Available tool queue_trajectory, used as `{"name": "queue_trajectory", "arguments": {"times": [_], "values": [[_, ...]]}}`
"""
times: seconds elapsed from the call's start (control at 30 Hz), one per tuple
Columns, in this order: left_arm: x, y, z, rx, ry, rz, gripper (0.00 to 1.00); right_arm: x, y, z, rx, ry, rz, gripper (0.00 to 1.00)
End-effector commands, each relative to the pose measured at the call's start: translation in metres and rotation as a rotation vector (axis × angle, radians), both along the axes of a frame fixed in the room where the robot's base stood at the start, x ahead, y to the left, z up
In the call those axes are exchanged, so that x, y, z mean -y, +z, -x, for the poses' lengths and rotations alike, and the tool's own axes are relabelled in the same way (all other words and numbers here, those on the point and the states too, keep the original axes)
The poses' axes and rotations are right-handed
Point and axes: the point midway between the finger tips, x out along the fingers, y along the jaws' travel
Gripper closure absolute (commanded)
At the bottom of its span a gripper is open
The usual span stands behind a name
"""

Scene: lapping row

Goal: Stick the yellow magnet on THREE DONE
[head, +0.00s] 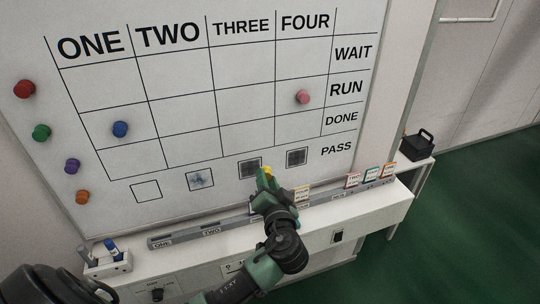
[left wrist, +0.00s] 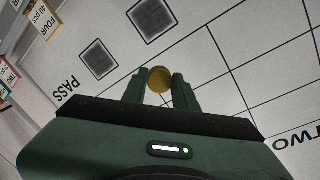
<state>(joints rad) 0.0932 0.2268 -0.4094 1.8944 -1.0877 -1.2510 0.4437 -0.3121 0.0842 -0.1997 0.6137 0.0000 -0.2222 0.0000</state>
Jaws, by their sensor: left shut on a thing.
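The whiteboard (head: 75,120) has a grid with columns ONE to FOUR and rows WAIT, RUN and DONE. My left gripper (head: 265,176) is shut on the yellow magnet (head: 268,170), in front of the board below the THREE column, near the patterned squares. In the left wrist view the yellow magnet (left wrist: 159,79) sits between the fingertips of the left gripper (left wrist: 158,88). Whether it touches the board is hard to tell. The THREE DONE cell (head: 232,138) looks empty. My right gripper is not in view.
A blue magnet (head: 120,129) is in ONE RUN and a pink one (head: 303,97) in FOUR RUN. Several magnets, including a red one (head: 24,89), line the left margin. A ledge below carries small cards (head: 353,180) and a marker holder (head: 108,262). A black box (head: 418,143) stands right.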

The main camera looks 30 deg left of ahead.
Motion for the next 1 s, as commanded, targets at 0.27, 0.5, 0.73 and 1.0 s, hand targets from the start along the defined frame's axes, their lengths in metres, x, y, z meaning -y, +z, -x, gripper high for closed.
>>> {"name": "queue_trajectory", "arguments": {"times": [0.27,0.5,0.73,1.0], "values": [[-0.024,0.036,-0.017,-0.185,0.238,-0.204,1.0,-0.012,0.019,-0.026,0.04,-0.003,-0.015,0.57],[-0.032,0.036,-0.022,-0.197,0.253,-0.214,1.0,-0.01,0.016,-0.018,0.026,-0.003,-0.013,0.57],[-0.044,0.037,-0.032,-0.196,0.252,-0.213,1.0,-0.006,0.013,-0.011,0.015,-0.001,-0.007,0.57],[-0.058,0.036,-0.045,-0.196,0.251,-0.212,1.0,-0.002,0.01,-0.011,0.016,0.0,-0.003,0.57]]}}
